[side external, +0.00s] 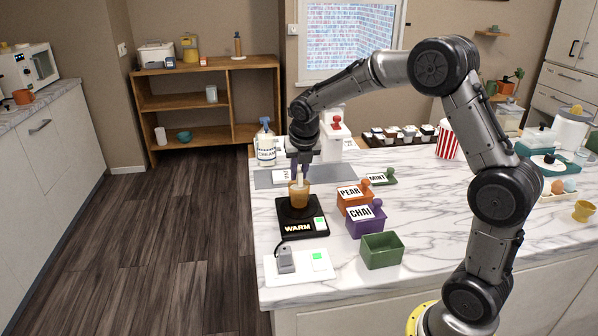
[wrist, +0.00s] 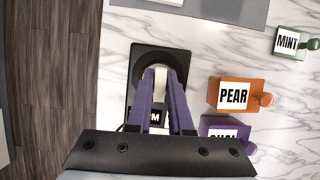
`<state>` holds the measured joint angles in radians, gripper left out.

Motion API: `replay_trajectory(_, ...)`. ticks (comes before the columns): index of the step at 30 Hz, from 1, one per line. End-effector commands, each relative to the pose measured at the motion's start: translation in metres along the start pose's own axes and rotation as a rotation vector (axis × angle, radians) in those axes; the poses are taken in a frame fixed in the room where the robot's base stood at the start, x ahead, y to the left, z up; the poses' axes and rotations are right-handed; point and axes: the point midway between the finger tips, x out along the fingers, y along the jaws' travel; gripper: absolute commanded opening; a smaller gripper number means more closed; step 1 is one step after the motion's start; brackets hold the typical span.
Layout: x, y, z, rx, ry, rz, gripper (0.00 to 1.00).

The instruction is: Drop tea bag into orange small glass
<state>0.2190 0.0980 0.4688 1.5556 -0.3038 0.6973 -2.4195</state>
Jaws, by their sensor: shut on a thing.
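The orange small glass (side external: 299,196) stands upright on the black warmer (side external: 302,217) marked WARM. My gripper (side external: 301,174) is directly above the glass, pointing down, shut on a pale, narrow tea bag (side external: 299,185). The tea bag hangs at the glass mouth; its lower end looks to be at or just inside the rim, but I cannot tell how deep. In the wrist view my gripper's purple fingers (wrist: 164,80) reach over the warmer (wrist: 138,60), with the pale tea bag (wrist: 161,84) between their tips. The glass is not clearly seen there.
Orange PEAR box (side external: 352,199), purple CHAI box (side external: 366,219) and an open green box (side external: 382,250) stand right of the warmer. A white board with a grey device (side external: 286,261) is in front. A cream spray bottle (side external: 266,148) stands behind left.

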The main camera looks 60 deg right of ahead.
Motion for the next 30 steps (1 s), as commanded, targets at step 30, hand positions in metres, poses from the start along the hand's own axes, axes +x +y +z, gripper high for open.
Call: replay_trajectory(30, 0.0019, 0.0, -0.0008, 0.0, 0.0, 0.0, 0.31)
